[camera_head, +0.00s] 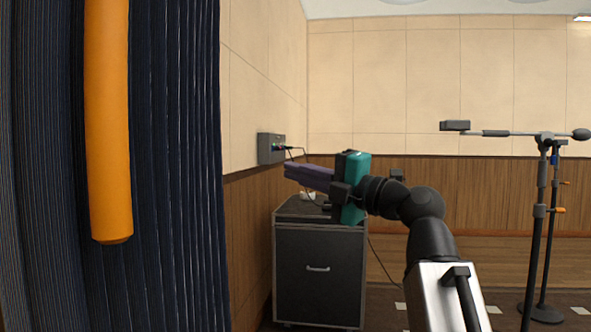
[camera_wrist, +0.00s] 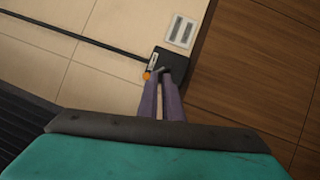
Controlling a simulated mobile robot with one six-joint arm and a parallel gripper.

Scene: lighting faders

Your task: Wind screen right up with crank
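My gripper (camera_head: 287,171) has long purple fingers on a teal body and reaches left toward the wall. In the wrist view the fingers (camera_wrist: 166,82) run nearly parallel with a narrow gap, through which pale tile shows; no held thing can be made out. A dark wall box (camera_head: 271,148) with small coloured parts on its side is just beyond and above the fingertips in the head view. In the wrist view the box (camera_wrist: 181,64) lies past the tips, with a small orange part (camera_wrist: 147,75) left of them. Contact cannot be told. No screen or crank can be clearly identified.
A dark curtain (camera_head: 170,150) with an orange tube (camera_head: 109,120) fills the left. A black cabinet (camera_head: 318,273) stands below my gripper. Microphone stands (camera_head: 537,230) are at right. A slotted wall plate (camera_wrist: 181,32) and black rod or cable (camera_wrist: 75,36) are near the box.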

